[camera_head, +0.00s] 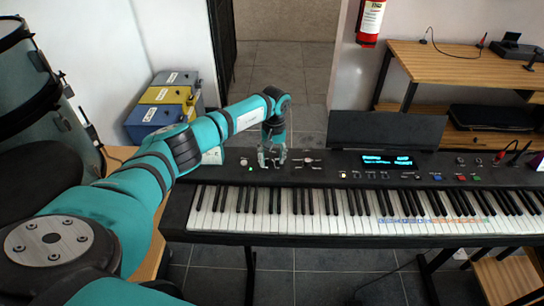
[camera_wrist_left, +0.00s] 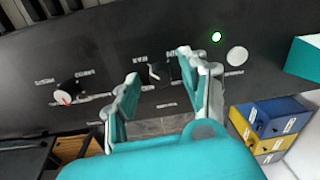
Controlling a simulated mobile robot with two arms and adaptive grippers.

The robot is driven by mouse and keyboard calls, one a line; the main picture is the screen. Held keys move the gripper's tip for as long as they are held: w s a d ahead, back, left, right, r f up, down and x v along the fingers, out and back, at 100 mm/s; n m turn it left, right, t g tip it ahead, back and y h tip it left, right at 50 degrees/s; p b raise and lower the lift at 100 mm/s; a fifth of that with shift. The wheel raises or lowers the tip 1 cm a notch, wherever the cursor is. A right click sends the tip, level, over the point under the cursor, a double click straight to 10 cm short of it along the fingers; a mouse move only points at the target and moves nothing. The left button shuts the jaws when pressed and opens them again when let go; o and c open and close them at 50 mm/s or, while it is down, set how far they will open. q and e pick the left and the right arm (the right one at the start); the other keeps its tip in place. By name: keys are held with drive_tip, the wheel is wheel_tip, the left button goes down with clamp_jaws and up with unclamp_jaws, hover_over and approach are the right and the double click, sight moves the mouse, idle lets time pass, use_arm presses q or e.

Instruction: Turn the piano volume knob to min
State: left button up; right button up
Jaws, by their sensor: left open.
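The piano is a black digital keyboard (camera_head: 340,182) with its control panel along the back, and it fills the front of the head view. My left gripper (camera_head: 272,160) reaches down over the panel's left part. In the left wrist view, its fingers (camera_wrist_left: 159,70) are open on both sides of a small dark knob (camera_wrist_left: 160,73). I cannot tell if they touch it. A second knob with a pale face and red mark (camera_wrist_left: 66,98) lies to the left, apart from the fingers. The labels are too small and tilted to read, so I cannot confirm which knob is volume.
A lit green lamp (camera_wrist_left: 217,37) and a round white button (camera_wrist_left: 237,56) are right of the fingers in the wrist view. A black music stand (camera_head: 385,130) rises behind the panel. Blue and yellow boxes (camera_head: 165,95) and a drum (camera_head: 40,95) stand at the left.

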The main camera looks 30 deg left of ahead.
use_arm(q)
clamp_jaws()
idle(0.3)
